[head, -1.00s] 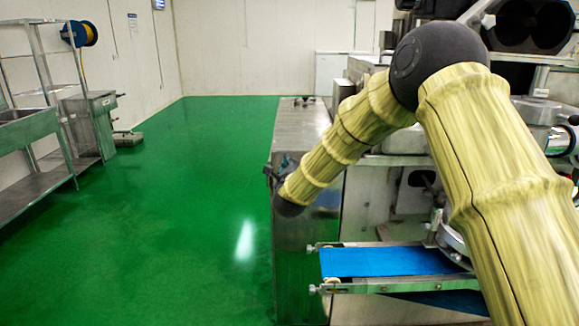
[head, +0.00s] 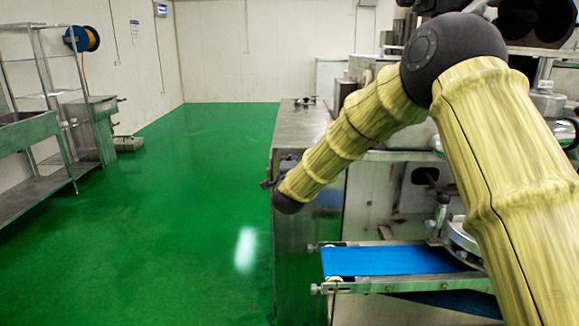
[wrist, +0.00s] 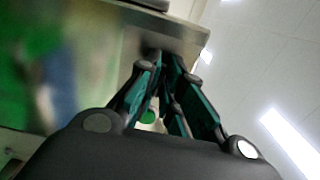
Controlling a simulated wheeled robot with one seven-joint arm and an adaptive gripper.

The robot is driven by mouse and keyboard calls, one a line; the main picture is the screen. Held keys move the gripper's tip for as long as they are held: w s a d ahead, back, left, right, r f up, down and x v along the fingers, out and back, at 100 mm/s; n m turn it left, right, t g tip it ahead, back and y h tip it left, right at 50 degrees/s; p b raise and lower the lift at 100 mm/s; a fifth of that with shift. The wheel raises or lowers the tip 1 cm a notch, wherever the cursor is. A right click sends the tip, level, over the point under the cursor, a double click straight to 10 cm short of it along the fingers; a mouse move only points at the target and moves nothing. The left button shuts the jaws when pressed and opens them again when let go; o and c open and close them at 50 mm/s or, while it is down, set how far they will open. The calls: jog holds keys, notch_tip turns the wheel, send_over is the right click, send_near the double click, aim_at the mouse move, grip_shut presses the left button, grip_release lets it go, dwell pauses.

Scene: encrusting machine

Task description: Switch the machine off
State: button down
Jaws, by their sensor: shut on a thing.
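The machine (head: 300,135) is a steel body on the right of the head view, with a blue conveyor belt (head: 385,261) low at its front. My arm reaches across it, and its wrist end lies at the machine's left front corner. My gripper (head: 268,183) shows there only as a small dark piece, mostly hidden by the wrist. In the wrist view the green-padded fingers (wrist: 162,58) close together on a small dark part at the edge of a steel panel (wrist: 170,28). That part looks like the switch knob, but the fingers mostly hide it.
Green floor (head: 190,200) is clear left of the machine. A steel rack with a sink (head: 30,130) stands along the left wall, with a hose reel (head: 82,37) above. Small dark fittings (head: 305,101) sit on the machine's top.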

jog(key=shift+f+n, duration=0.15)
jog(key=shift+n, duration=1.85)
jog(key=shift+f+n, duration=0.15)
jog(key=shift+n, duration=1.85)
jog(key=c, duration=1.6)
grip_release()
jog(key=shift+o, duration=0.2)
jog(key=shift+s+d, duration=0.1)
jog(key=s, duration=1.2)
